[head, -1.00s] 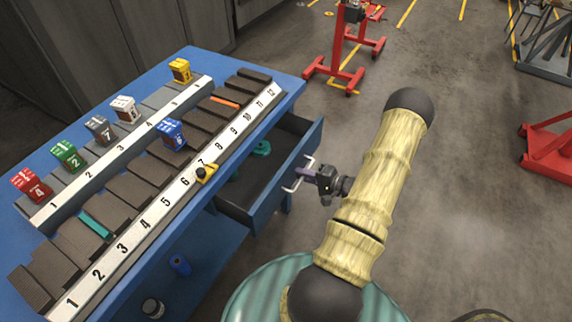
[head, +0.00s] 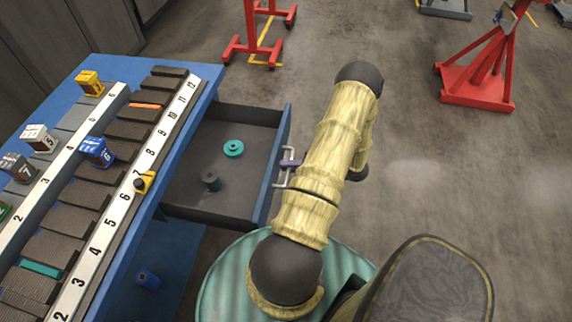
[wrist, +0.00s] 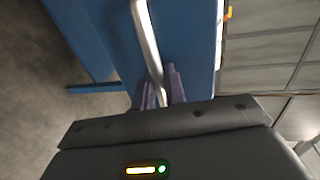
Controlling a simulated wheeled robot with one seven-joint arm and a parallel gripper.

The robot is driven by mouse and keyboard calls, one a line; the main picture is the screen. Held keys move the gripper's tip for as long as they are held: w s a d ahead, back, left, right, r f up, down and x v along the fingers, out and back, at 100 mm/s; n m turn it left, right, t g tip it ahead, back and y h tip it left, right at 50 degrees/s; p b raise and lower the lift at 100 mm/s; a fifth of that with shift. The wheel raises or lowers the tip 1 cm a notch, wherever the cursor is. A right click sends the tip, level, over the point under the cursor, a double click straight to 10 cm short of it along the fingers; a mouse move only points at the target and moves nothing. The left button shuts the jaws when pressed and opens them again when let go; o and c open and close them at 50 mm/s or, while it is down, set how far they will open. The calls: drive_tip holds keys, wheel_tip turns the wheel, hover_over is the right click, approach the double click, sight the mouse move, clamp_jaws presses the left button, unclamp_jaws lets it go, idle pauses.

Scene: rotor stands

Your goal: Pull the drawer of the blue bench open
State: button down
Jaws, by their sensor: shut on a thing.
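The blue bench (head: 205,112) stands at the left in the head view. Its drawer (head: 184,165) is pulled out well to the right, showing a dark floor. A teal ring-shaped part (head: 233,148) and a dark cylinder (head: 211,181) are inside it. The pale bar handle (head: 279,182) is on the drawer's front. My gripper (head: 290,163) is at this handle, mostly hidden behind my arm. In the wrist view my gripper's purple fingers (wrist: 158,88) are shut around the handle bar (wrist: 146,40), against the blue drawer front (wrist: 190,40).
Numbered strips with dark slots and several coloured blocks, including a blue one (head: 96,152), cover the bench top. Red stands (head: 480,75) are at the back. The floor to the right is clear.

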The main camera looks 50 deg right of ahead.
drive_tip(key=c, duration=1.5)
unclamp_jaws()
drive_tip(key=shift+c, duration=0.2)
drive_tip(key=b+v, duration=0.2)
drive_tip(key=v, duration=1.5)
drive_tip(key=shift+s, duration=0.2)
drive_tip(key=shift+d+f, duration=0.1)
drive_tip(key=shift+f, duration=0.05)
